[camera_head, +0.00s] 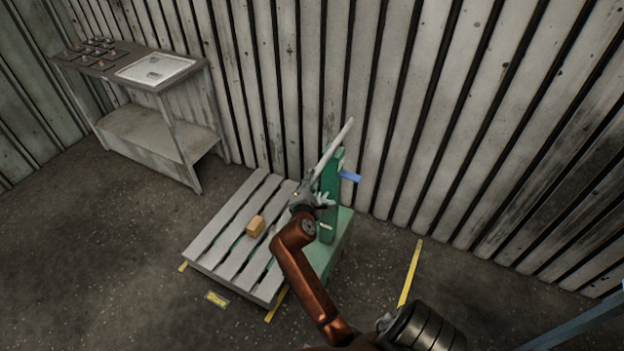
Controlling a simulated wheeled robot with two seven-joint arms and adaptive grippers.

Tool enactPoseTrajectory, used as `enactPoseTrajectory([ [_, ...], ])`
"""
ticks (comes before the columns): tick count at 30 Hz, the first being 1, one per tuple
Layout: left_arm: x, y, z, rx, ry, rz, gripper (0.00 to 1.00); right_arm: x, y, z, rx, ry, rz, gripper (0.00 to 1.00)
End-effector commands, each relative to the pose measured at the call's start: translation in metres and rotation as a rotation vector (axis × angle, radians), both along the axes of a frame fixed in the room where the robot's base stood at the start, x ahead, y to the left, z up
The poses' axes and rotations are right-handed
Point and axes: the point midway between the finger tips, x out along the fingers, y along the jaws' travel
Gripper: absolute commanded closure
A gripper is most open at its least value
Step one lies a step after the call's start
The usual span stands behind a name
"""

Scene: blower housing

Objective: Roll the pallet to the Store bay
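A grey slatted pallet (214,232) sits on a green pallet truck (344,228), with a green upright (329,208) at its right end. A small cardboard box (256,226) lies on the pallet slats. A pale grey bar (335,143) slants up past the top of the upright; I cannot tell what it is fixed to. My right gripper (325,200) is in front of the upright, overlapping it in the picture. It is too small to tell whether its fingers are open, shut or touching anything. My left gripper is out of view. No Store sign is readable.
A workbench (150,134) with a white tray (154,69) and several small parts stands against the wall at left. A corrugated wall (400,100) is close behind the truck. Yellow floor lines (410,272) and a yellow floor label (216,299) flank the pallet. The floor at left is clear.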

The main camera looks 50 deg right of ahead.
Motion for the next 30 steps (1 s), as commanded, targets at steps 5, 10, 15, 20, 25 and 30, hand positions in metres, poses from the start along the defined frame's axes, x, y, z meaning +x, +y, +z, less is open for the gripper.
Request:
enactPoseTrajectory([
  [5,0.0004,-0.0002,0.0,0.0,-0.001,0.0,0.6,-0.0003,0.0,-0.0003,0.001,0.001,-0.001,0.96],
  [10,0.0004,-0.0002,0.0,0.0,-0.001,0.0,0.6,-0.0004,0.0001,-0.0004,0.001,0.001,-0.001,1.0],
  [15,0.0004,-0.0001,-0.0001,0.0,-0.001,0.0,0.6,-0.0004,0.0001,-0.0006,0.001,0.001,-0.001,1.0],
  [20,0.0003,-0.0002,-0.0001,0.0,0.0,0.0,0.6,-0.0004,0.0001,-0.0007,0.001,0.001,-0.001,1.0],
  [25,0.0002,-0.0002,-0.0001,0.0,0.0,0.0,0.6,-0.0004,0.0002,-0.0009,0.001,0.001,-0.001,1.0],
  [30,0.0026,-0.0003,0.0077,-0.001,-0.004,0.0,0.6,0.0035,0.0013,0.0012,0.002,0.003,0.0,1.0],
])
